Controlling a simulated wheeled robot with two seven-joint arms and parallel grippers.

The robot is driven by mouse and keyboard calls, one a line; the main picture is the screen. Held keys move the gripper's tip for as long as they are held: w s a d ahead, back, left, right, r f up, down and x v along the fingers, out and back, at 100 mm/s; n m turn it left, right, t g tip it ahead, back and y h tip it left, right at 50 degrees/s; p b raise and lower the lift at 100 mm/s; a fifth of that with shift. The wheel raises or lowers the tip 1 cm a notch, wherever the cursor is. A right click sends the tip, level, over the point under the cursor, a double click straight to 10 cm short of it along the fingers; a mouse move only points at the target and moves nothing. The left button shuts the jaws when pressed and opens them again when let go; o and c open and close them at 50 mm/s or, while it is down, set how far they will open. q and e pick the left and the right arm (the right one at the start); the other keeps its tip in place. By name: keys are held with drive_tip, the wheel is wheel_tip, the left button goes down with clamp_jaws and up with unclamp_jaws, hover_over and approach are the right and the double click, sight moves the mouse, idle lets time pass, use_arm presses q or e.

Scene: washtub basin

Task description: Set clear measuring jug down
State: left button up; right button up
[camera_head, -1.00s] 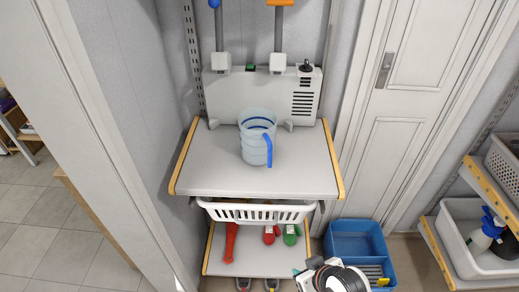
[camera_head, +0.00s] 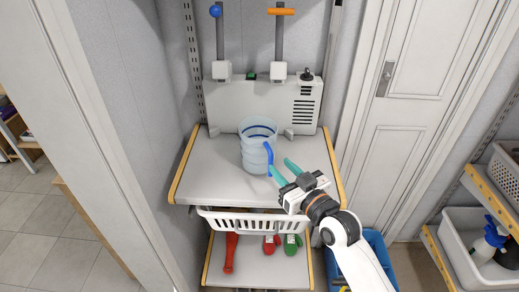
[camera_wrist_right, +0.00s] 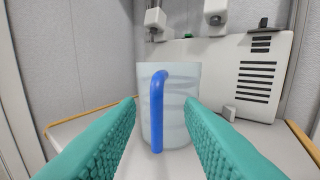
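The clear measuring jug (camera_head: 255,150), pale blue with a blue handle, stands upright on the upper grey shelf (camera_head: 207,178). My right gripper (camera_head: 281,168) is open just in front and to the right of the jug, with its teal fingers toward the handle. In the right wrist view the jug (camera_wrist_right: 178,115) is ahead, and its blue handle (camera_wrist_right: 157,112) shows between the two spread fingers (camera_wrist_right: 160,125). The handle looks beyond the fingertips; I cannot tell whether they touch the jug. My left gripper is not in view.
A white machine (camera_head: 255,105) with a blue-knobbed and an orange-handled lever stands behind the jug. A white basket (camera_head: 240,222) hangs below the shelf. Red and green items (camera_head: 292,244) lie on the lower shelf. A blue crate (camera_head: 375,243) is at lower right, partly behind my arm.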

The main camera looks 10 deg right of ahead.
sight(272, 160)
drive_tip(key=p+x, duration=0.1)
drive_tip(key=x, duration=0.4)
drive_tip(key=shift+w+a+f, duration=0.1)
drive_tip(key=shift+a, duration=0.15)
clamp_jaws()
